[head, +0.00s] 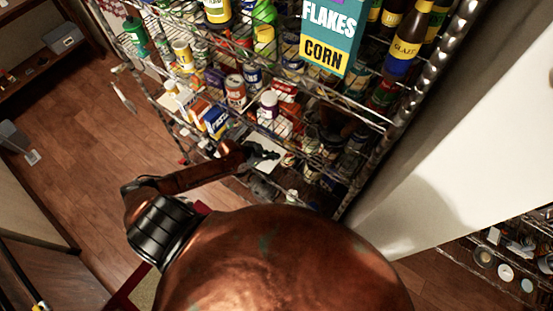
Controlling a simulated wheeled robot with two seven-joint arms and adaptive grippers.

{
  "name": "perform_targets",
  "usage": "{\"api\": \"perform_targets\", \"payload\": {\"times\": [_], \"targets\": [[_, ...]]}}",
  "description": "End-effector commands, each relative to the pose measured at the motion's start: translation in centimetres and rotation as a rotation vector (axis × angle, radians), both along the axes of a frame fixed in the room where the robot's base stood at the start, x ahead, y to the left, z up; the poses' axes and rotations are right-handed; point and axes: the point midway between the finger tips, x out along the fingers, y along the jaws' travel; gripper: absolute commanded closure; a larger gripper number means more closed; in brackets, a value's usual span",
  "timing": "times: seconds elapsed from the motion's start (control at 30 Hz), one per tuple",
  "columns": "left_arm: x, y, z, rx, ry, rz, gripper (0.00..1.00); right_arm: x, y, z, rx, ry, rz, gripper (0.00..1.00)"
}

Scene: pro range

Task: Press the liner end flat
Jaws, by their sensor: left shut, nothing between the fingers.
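A pale flat sheet, which looks like the liner (266,166), shows on a lower level of the wire shelf rack (366,118). My left arm reaches in from the left, and my left gripper (264,153) is at this sheet, shut and with nothing held. The gripper is small and dark here, and I cannot tell whether it touches the liner. Part of the liner is hidden behind my gripper and arm. My right gripper is not in view.
Cans, bottles and boxes crowd the shelves around the arm, including a blue box (216,121) and a red-labelled can (235,90). A corn flakes box (328,38) stands higher up. Wooden floor (75,150) lies open at left. A white panel (440,120) stands at right.

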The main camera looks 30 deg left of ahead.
Motion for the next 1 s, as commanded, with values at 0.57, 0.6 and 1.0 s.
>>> {"api": "perform_targets", "payload": {"times": [0.57, 0.6, 1.0], "targets": [[0.0, 0.0, -1.2, 0.0, 0.0, 0.0, 1.0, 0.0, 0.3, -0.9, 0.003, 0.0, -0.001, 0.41], [0.0, 0.0, -1.3, 0.0, 0.0, 0.0, 1.0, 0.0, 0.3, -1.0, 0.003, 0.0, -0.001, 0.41], [0.0, 0.0, -2.0, 0.0, 0.0, 0.0, 1.0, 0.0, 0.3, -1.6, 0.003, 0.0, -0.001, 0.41]]}}
